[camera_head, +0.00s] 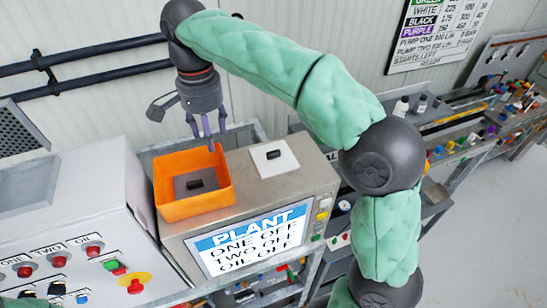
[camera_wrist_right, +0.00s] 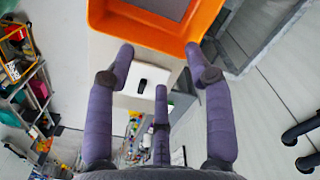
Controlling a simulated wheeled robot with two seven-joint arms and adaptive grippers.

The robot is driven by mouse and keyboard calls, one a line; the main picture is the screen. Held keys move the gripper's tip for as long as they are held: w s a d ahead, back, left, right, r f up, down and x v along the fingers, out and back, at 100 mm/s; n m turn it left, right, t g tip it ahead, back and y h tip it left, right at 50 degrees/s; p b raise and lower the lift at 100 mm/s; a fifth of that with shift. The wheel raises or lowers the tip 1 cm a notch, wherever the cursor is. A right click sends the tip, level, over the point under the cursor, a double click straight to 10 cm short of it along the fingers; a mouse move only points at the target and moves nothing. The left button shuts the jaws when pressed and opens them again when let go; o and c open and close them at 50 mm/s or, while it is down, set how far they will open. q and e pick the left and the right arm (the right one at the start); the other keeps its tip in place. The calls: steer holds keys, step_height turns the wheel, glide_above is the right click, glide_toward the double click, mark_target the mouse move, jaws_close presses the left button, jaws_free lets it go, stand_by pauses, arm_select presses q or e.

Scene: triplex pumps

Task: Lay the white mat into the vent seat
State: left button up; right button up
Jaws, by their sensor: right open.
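The white mat (camera_head: 286,162) is a small square with a black grip on its middle. It lies flat on the metal top of the display cabinet, right of the orange tray. It also shows in the right wrist view (camera_wrist_right: 131,90), beyond the fingers. My right gripper (camera_head: 209,149) is open and empty, with its fingers pointing down above the back right part of the orange tray, left of the white mat. It also shows in the right wrist view (camera_wrist_right: 159,62). I cannot identify the vent seat for certain. My left gripper is not in view.
A control panel (camera_head: 65,262) with red buttons stands left. Cluttered benches lie right.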

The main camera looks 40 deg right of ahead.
steer(key=d+n, duration=0.7)
steer(key=n, duration=1.9)
glide_toward(273, 151)
step_height(273, 151, down, 3)
steer(key=shift+d+r, duration=0.1)
steer(key=shift+w+f+p, duration=0.1)
steer(key=shift+f+p, duration=0.35)
steer(key=shift+f, duration=2.7)
jaws_close()
